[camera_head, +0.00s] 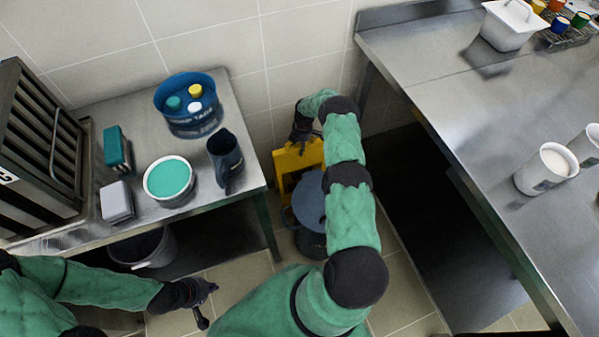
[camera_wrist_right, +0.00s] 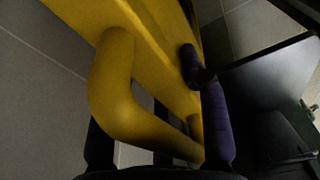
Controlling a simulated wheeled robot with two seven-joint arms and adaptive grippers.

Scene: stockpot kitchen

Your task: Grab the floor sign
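The yellow floor sign (camera_head: 287,165) stands on the floor against the tiled wall, in the gap between the two steel tables. My right arm covers part of it. My right gripper (camera_head: 304,143) is at its top edge. In the right wrist view, the sign's looped yellow handle (camera_wrist_right: 118,100) lies between the two dark, widely spaced fingers of the right gripper (camera_wrist_right: 155,100). The handle hides part of the left finger. The fingers do not look closed on it. My left gripper (camera_head: 203,303) is open and empty, low over the floor by the left table.
A lidded blue-grey bin (camera_head: 311,205) stands just in front of the sign, partly behind my right arm. The left table (camera_head: 225,205) holds tubs and a dark jug (camera_head: 225,158). The right table (camera_head: 440,95) edge is close to my right arm.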

